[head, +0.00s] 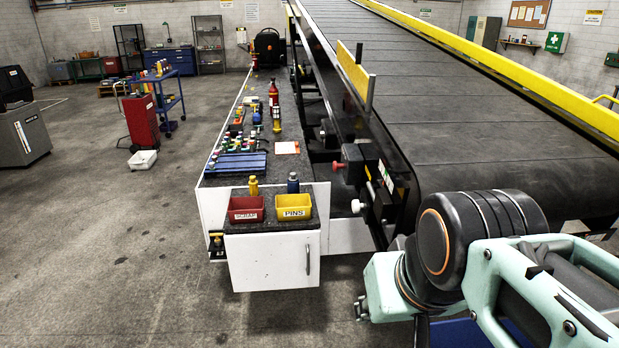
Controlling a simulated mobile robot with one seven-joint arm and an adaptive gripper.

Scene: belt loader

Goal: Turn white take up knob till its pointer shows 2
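The white take up knob (357,206) sits low on the near side of the belt loader's dark frame, right of the bench end. A red knob (338,165) sits above it and a little to its left. The white knob's pointer and any numbers are too small to read. My arm fills the lower right, in front of the belt's near end. My gripper's fingers are not in view, so its place relative to the knob cannot be seen.
The belt (440,100) slopes up and away, with a yellow rail (530,80). A bench holds a red SCRAP bin (246,209), a yellow PINS bin (293,206), bottles and small parts. A white cabinet (270,262) stands at its near end.

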